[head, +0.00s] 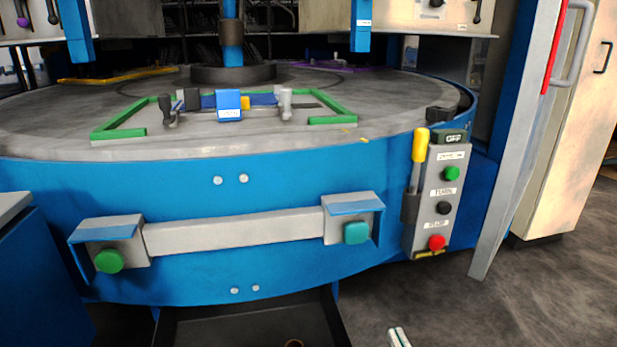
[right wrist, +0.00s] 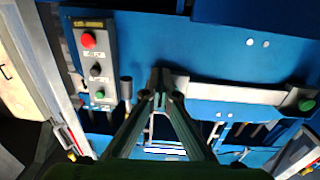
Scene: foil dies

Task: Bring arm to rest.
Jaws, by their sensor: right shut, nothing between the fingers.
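My right gripper (head: 398,338) just enters the bottom edge of the head view, with only its fingertips showing. It stands apart from the blue machine, in front of and below it. In the right wrist view the two dark fingers of my right gripper (right wrist: 161,80) meet at their tips. They are shut with nothing between them. The rest of my right arm is outside the head view. My left gripper is not in view.
The blue machine's round grey table (head: 60,130) carries a green frame (head: 118,134) with clamps. A control panel (head: 423,220) with a yellow-handled lever (head: 419,147) is on its right front. A pale bar (head: 235,232) links two green-button boxes. Grey floor (head: 540,290) is free at right.

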